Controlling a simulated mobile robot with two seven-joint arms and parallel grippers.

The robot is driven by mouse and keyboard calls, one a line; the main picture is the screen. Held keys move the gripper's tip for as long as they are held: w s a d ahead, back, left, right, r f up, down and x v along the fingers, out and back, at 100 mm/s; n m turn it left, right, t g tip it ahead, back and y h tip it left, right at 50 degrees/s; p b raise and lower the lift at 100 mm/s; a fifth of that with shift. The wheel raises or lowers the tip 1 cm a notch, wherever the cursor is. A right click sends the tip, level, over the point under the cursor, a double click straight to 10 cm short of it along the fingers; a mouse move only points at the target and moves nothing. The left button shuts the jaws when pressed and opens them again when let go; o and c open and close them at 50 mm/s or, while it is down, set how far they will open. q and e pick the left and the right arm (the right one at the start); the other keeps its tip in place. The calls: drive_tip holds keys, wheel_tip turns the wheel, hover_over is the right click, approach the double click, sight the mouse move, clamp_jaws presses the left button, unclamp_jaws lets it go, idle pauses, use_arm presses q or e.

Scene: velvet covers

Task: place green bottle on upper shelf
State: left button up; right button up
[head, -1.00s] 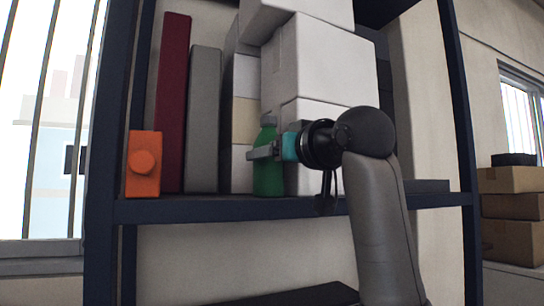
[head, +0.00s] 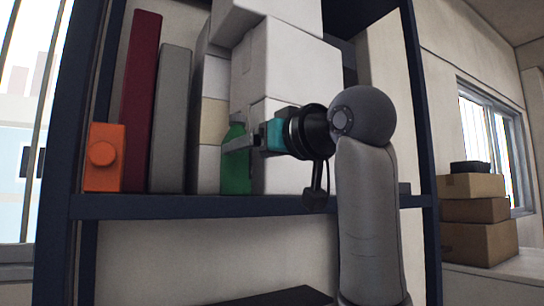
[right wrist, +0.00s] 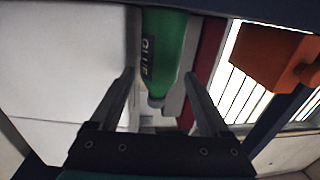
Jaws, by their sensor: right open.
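The green bottle (head: 236,174) stands upright on the shelf board, in front of the white boxes. My right gripper (head: 238,146) is level with the bottle's upper part, reaching in from the right. One finger crosses in front of the bottle in the head view. In the right wrist view the bottle (right wrist: 163,45) appears upside down, its cap pointing down, between the spread fingers of the open right gripper (right wrist: 160,77). Gaps show between the bottle and both fingers. The shelf board (head: 200,206) is dark blue. My left gripper is not in view.
An orange block (head: 103,157) with a round knob stands at the shelf's left end, beside a dark red book (head: 141,100) and a grey one (head: 170,120). Stacked white boxes (head: 285,70) fill the space behind the gripper. Cardboard boxes (head: 478,220) stand far right.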

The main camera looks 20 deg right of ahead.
drive_tip(key=b+v, duration=0.2)
drive_tip(key=v, duration=0.5)
